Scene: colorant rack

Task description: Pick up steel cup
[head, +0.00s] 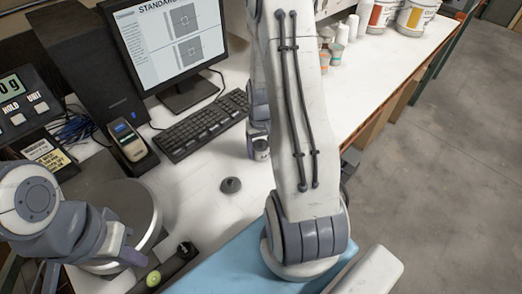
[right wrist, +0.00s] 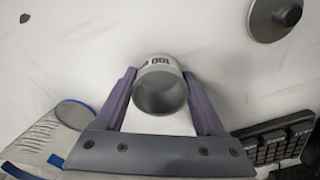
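The steel cup (right wrist: 160,90) is a small grey cup with dark printed marks on its side. In the right wrist view it lies between the fingers of my right gripper (right wrist: 160,80), which look pressed to its two sides, with its open mouth toward the camera. In the head view the cup (head: 261,150) shows low beside the keyboard, partly hidden by my right arm. I cannot tell whether it touches the table. My left gripper (head: 125,250) is over the round scale pan (head: 147,212) at lower left; its fingertips are unclear.
A grey knobbed lid (head: 231,185) lies on the white table (head: 205,187). A keyboard (head: 205,125), monitor (head: 178,45) and small handheld device (head: 130,143) stand at left. Paper cups (head: 335,50) and buckets (head: 415,15) are at the back right. A blue mat (head: 225,265) is in front.

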